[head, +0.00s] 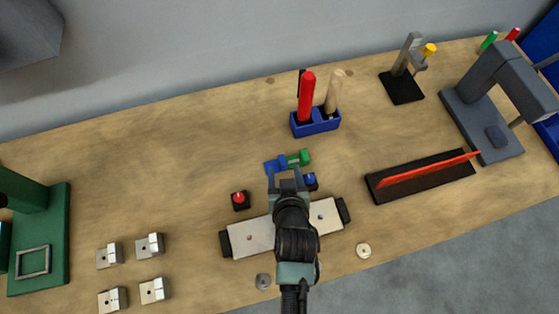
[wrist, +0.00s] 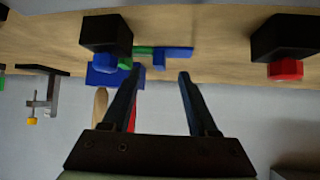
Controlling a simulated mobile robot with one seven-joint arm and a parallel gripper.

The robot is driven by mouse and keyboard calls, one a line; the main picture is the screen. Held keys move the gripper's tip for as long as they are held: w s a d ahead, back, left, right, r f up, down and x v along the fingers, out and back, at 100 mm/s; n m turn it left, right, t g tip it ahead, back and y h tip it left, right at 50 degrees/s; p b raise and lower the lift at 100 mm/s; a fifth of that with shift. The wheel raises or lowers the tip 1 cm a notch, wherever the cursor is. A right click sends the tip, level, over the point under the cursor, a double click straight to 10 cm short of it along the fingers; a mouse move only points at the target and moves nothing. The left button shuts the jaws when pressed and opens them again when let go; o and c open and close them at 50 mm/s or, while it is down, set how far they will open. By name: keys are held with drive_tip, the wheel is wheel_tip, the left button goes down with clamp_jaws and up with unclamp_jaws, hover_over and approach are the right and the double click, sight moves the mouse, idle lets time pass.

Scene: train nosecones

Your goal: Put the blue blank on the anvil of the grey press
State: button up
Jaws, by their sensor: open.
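A blue piece (head: 271,168), which looks like the blue blank, lies on the table just beyond my gripper (head: 285,177). It lies close to a green piece (head: 303,157); I cannot tell whether they are joined. In the wrist view the blue piece (wrist: 175,54) shows beyond the fingertips. My gripper (wrist: 161,73) is open, with nothing visible between its fingers. The grey press (head: 485,80) stands at the far right, with a small dark anvil pad (head: 497,137) on its base under the head. The pad looks bare.
A red-button box (head: 240,203) and a blue-button box (head: 311,182) flank my gripper. A blue tool holder (head: 316,128) stands behind. A black base with an orange-red bar (head: 425,172) lies before the grey press. A green press (head: 55,250) and several metal blocks (head: 150,245) are left.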

sight(283, 164)
drive_tip(key=shift+x, duration=2.1)
clamp_jaws()
